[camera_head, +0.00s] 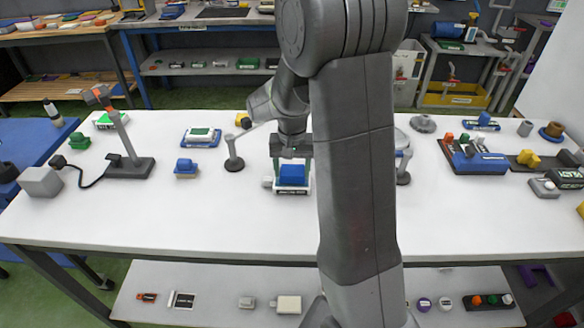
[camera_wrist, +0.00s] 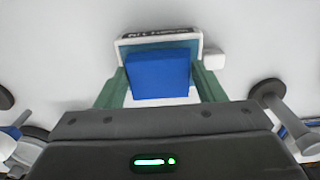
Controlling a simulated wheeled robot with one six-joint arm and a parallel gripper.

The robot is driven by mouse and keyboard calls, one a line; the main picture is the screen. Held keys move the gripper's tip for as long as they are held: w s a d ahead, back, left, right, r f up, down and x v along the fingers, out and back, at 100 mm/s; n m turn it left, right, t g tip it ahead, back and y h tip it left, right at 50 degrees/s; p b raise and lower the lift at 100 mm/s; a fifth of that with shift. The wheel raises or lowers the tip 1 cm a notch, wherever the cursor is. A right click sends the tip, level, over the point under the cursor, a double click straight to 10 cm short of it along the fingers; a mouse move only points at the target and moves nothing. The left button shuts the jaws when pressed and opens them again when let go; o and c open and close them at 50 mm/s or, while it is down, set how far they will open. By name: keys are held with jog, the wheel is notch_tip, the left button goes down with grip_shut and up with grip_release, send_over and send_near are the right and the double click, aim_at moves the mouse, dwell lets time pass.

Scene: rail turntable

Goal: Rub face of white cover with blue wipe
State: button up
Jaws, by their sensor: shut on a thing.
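The blue wipe (camera_head: 292,174) is a blue block between the green fingers of my gripper (camera_head: 292,172) at the middle of the white table. The wrist view shows the wipe (camera_wrist: 158,75) with a finger on each side; my gripper is shut on it. Below and behind it is a white-rimmed, labelled tray (camera_wrist: 205,42) with a teal inside. The wipe overlaps this tray in both views; I cannot tell whether it touches it. I cannot tell for sure which thing is the white cover; a white-topped piece (camera_head: 190,134) on a blue base lies to the left.
Grey posts on round bases stand close to my gripper, left (camera_head: 234,152) and right (camera_head: 403,168). A small blue block (camera_head: 186,167) and a lamp-like stand (camera_head: 122,150) are farther left. A blue tray (camera_head: 480,160) is at the right. The table front (camera_head: 200,220) is clear.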

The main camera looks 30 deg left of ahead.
aim_at(292, 172)
jog(key=shift+f, duration=0.45)
dwell(1.1)
jog(key=shift+r, duration=0.15)
jog(key=shift+r+p, duration=2.4)
jog(key=shift+r, duration=1.05)
